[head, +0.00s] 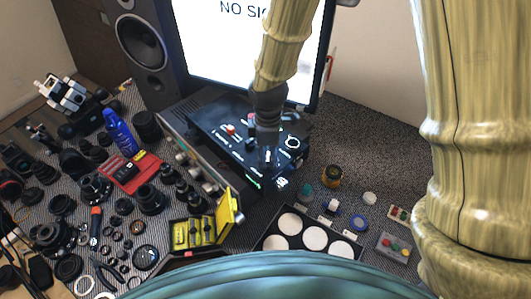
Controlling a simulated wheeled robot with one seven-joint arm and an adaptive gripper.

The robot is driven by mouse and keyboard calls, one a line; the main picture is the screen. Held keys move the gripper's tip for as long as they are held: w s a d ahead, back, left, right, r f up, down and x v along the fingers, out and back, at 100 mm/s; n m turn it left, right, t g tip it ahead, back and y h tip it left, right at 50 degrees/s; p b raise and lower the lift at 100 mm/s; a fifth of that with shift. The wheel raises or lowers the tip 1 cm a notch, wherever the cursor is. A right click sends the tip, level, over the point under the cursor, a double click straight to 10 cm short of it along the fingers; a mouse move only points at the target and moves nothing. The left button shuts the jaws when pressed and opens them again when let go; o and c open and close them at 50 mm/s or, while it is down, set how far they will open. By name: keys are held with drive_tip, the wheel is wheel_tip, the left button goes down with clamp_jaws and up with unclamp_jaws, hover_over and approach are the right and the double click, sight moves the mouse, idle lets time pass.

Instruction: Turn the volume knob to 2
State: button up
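A black control box (215,128) with several small knobs and buttons on its top sits below the monitor. A round dial with a white ring (292,142) is on its right part. I cannot read which knob is the volume knob, nor any number setting. My gripper (268,160) points down over the right half of the box, just left of the white-ringed dial. It hides part of the panel beneath it. Its fingertips are too small and dark to tell whether they are open or shut, or whether they touch a knob. A green light (253,183) glows on the box's front edge.
A monitor (215,50) and a speaker (143,45) stand behind. Lens parts and tools crowd the left of the table. An open yellow case (228,212), a tray of white discs (315,238) and small jars (331,177) lie nearer.

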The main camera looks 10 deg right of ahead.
drive_tip(key=c, duration=0.4)
drive_tip(key=shift+a, duration=0.15)
drive_tip(key=shift+c, duration=0.2)
drive_tip(key=shift+m, duration=0.8)
drive_tip(key=m+p, duration=0.1)
drive_tip(key=m, duration=0.3)
drive_tip(key=shift+d, duration=0.2)
drive_tip(key=m+p, duration=0.1)
drive_tip(key=m, duration=0.5)
drive_tip(key=shift+f, duration=0.1)
